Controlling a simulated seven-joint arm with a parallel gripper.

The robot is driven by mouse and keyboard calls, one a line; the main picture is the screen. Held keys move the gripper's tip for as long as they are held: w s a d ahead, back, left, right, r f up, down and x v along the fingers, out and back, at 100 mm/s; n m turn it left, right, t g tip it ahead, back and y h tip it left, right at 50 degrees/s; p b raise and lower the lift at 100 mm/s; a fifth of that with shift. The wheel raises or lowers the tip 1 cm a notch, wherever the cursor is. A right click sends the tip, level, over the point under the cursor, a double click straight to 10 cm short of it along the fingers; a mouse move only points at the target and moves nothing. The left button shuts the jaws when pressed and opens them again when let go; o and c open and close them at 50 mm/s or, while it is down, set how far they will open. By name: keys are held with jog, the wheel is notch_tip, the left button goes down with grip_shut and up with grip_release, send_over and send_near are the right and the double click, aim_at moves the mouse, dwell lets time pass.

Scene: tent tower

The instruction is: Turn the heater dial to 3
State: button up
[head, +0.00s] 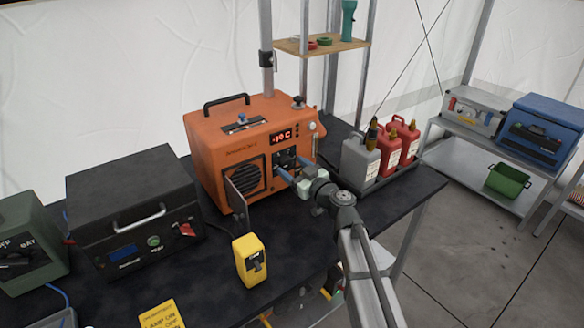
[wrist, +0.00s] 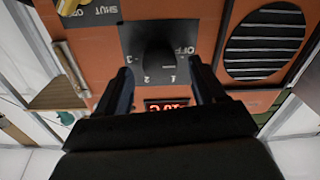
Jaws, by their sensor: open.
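The orange heater (head: 228,146) stands on the black table, its front with a red display reading about -10 C. In the wrist view, which shows the panel upside down, its black dial (wrist: 157,57) sits on a grey plate (wrist: 131,38) marked OFF, 1, 2 and 3. I cannot tell which mark the dial points to. My gripper (wrist: 162,76) is open, one finger to each side of the dial's lower part in that view; contact is not clear. In the head view my gripper (head: 288,174) is at the heater's front and largely hides the dial.
A round grille (wrist: 264,42) is beside the dial, and a yellow handle by a SHUT label (wrist: 90,12) on the other side. A metal flap (head: 237,197) stands out left of my gripper. Jerrycans (head: 361,158) stand right, a yellow device (head: 250,261) in front, a black case (head: 132,200) left.

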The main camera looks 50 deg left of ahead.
jog(key=shift+a, duration=0.55)
jog(key=shift+c, duration=0.3)
jog(key=c, duration=1)
